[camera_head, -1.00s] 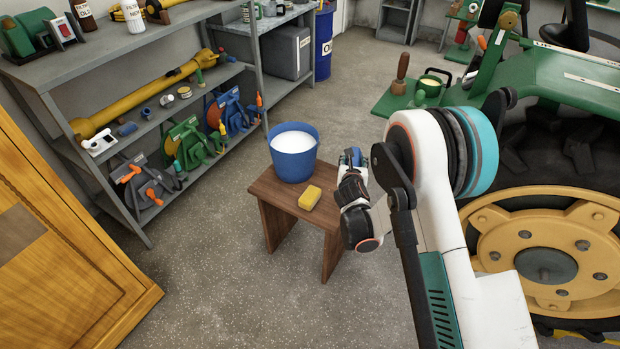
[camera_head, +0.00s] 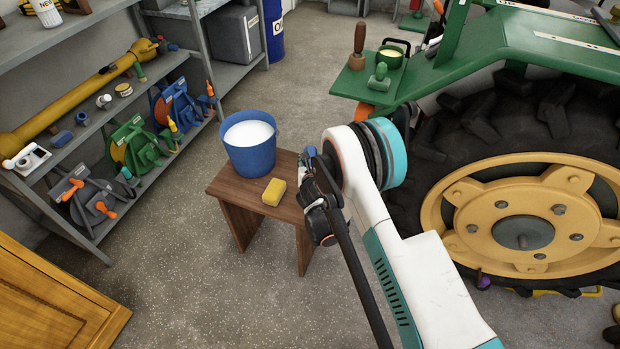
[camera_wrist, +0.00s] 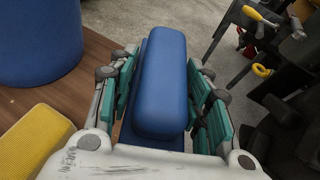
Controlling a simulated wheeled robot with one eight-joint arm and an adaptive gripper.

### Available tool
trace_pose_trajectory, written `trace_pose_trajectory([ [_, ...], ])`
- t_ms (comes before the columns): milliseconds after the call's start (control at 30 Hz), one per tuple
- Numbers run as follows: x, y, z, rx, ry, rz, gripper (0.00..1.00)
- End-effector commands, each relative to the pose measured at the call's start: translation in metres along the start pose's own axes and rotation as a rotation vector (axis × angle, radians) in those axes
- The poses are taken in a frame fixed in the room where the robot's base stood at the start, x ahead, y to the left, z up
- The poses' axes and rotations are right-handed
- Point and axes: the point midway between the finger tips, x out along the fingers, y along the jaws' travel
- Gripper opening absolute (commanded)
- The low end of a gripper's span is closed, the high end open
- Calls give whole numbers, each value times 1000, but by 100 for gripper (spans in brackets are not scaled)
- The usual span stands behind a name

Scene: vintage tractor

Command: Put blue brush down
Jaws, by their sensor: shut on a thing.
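My gripper (camera_wrist: 162,100) is shut on the blue brush (camera_wrist: 163,75), a long rounded blue block held between its green finger pads in the wrist view. The brush lies over the right edge of the wooden stool (camera_head: 222,186), whose brown top shows to its left in the wrist view. I cannot tell whether the brush touches the stool. A blue bucket (camera_head: 249,150) of white liquid and a yellow sponge (camera_head: 274,192) stand on the stool, left of the gripper.
A green tractor with a large yellow-hubbed wheel (camera_head: 522,232) stands at the right. Grey shelves (camera_head: 90,148) with hose reels line the left wall. A wooden cabinet (camera_head: 50,300) is at the lower left. Open floor (camera_head: 200,290) lies in front of the stool.

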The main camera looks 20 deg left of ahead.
Motion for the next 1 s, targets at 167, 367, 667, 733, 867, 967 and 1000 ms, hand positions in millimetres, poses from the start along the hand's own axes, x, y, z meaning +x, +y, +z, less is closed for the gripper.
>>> trace_pose_trajectory([
  [167, 9, 0, -22, 0, 0, 0, 18],
  [367, 14, 0, -33, 0, 0, 0, 18],
  [667, 26, 0, -64, 0, 0, 0, 18],
  [733, 26, 0, -63, 0, 0, 0, 18],
  [867, 26, 0, -62, 0, 0, 0, 54],
  [967, 26, 0, -62, 0, 0, 0, 65],
  [1000, 26, 0, -62, 0, 0, 0, 65],
])
